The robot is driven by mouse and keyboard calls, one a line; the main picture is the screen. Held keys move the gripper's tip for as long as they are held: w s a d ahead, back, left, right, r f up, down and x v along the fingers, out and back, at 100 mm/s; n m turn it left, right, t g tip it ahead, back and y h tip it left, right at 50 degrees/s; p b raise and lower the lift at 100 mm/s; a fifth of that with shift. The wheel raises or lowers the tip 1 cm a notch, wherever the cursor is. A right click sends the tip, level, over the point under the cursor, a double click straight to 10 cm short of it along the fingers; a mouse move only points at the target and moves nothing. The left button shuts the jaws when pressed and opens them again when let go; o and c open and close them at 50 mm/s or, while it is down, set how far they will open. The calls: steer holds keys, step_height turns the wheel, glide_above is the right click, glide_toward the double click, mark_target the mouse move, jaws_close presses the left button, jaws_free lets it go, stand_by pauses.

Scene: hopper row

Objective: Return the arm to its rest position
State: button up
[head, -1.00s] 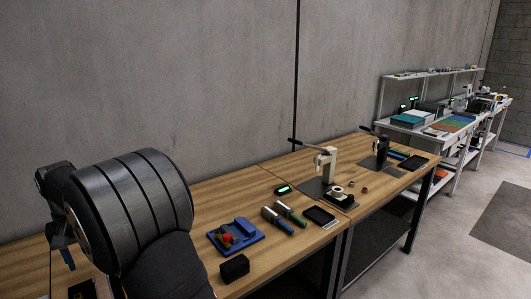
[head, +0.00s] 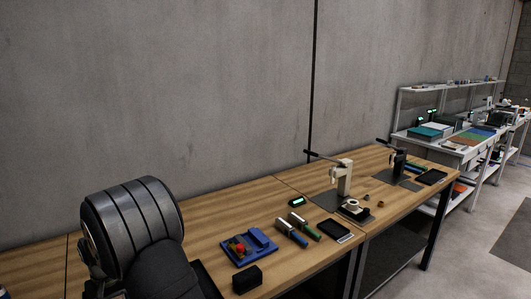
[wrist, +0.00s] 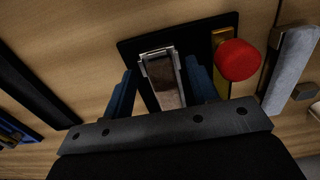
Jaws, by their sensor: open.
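In the wrist view my gripper (wrist: 159,68) shows two blue fingers spread apart, with a gap between them. A metal-edged block with a brownish face (wrist: 163,80) shows in that gap, on a black plate (wrist: 130,47). I cannot tell how far it is from the fingers, and no contact is visible. In the head view my dark arm fills the lower left, and my fingers cannot be made out there.
A red knob (wrist: 237,60) on a yellow part stands right of the fingers. A grey bar (wrist: 290,68) lies farther right. On the wooden bench are a blue fixture (head: 248,247), a black block (head: 247,279), two cylindrical tools (head: 291,233) and a lever press (head: 343,178).

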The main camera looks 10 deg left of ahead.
steer(key=shift+f, duration=0.2)
steer(key=shift+r, duration=0.2)
steer(key=shift+r, duration=0.1)
step_height(320, 180, up, 16)
step_height(320, 180, down, 17)
steer(key=shift+r, duration=0.1)
steer(key=r, duration=0.8)
steer(key=shift+s+a, duration=0.3)
steer(key=shift+a, duration=0.1)
steer(key=s+a, duration=1)
steer(key=shift+a+r, duration=0.15)
steer(key=shift+r, duration=0.05)
